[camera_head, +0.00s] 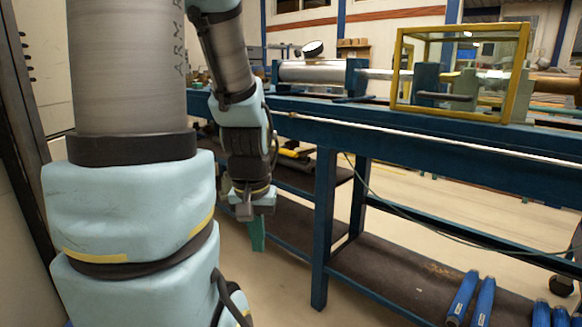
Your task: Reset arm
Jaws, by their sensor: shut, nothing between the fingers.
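My arm fills the left of the head view, with its forearm hanging down in front of the blue bench. My gripper (256,235) points down at the end of it, with green fingertips close together. It is shut and empty. It hangs beside the left end of the bench, below the bench top and above the level of the floor. The gap between the fingers is too small to make out.
The blue bench (420,140) runs right, carrying a metal cylinder (312,72) and a yellow-framed clear box (404,85). Its dark lower shelf (400,285) holds blue cylindrical things (462,298). Open floor (275,295) lies below my gripper.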

